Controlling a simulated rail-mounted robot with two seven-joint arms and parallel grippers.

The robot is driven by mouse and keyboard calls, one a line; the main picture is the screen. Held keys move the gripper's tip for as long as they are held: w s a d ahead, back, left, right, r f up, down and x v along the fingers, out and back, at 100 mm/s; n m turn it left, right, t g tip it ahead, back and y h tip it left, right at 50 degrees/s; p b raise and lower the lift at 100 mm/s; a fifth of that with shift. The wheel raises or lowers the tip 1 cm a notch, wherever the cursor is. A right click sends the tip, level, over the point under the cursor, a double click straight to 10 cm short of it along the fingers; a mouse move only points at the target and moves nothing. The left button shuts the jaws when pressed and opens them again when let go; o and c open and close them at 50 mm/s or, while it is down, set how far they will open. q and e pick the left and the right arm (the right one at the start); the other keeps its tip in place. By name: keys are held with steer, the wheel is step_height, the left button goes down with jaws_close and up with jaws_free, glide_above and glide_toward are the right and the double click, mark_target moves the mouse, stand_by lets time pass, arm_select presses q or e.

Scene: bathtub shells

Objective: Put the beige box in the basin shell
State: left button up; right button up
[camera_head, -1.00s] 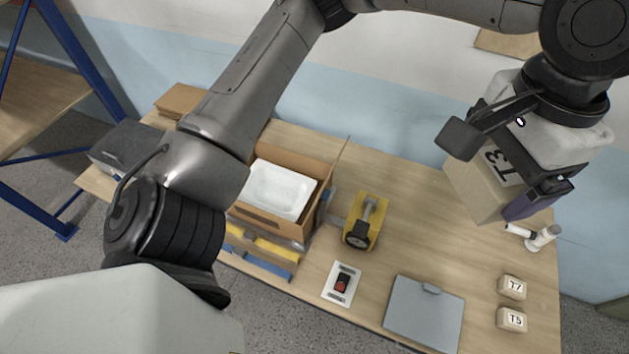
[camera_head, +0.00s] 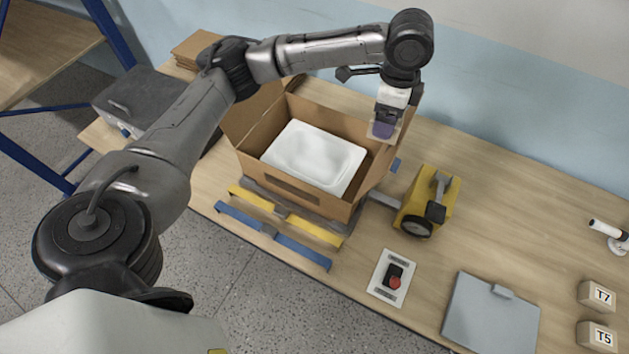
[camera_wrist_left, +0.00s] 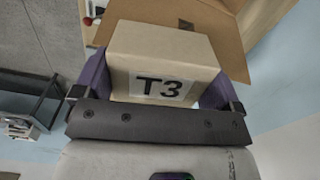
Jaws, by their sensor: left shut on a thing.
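The white basin shell (camera_head: 318,155) lies inside an open cardboard carton on the table. My left gripper (camera_head: 386,126) is above the carton's right end, to the right of the shell. In the left wrist view, its two purple fingers (camera_wrist_left: 157,82) are shut on the sides of the beige box (camera_wrist_left: 160,58), which bears the label T3. In the head view, the gripper hides most of the beige box. The held box appears apart from the shell. My right gripper is not in view.
The carton (camera_head: 262,135) has raised flaps. A yellow device (camera_head: 430,200) stands right of it. A red-button panel (camera_head: 392,278), a grey plate (camera_head: 490,315) and beige blocks T7 (camera_head: 597,296) and T5 (camera_head: 597,337) lie further right. The table's back right is largely clear.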

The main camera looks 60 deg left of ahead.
arm_select(q)
steer(key=s+a+f+m+b, duration=0.15)
steer(key=a+f+b, duration=0.35)
steer(key=f, duration=0.5)
steer(key=a+f+m+b, duration=0.2)
steer(key=a+f, duration=0.4)
steer(key=f, duration=0.3)
steer(key=m+b, duration=0.3)
steer(key=b, duration=0.2)
glide_above(314, 171)
step_height(314, 171, down, 11)
step_height(314, 171, down, 6)
steer(key=shift+a+r, duration=0.1)
steer(key=shift+r, duration=0.05)
step_height(314, 171, down, 4)
steer(key=shift+f+b, duration=0.1)
steer(key=shift+b, duration=0.45)
steer(key=shift+f, duration=0.1)
steer(key=o, duration=0.8)
steer(key=shift+c, duration=0.2)
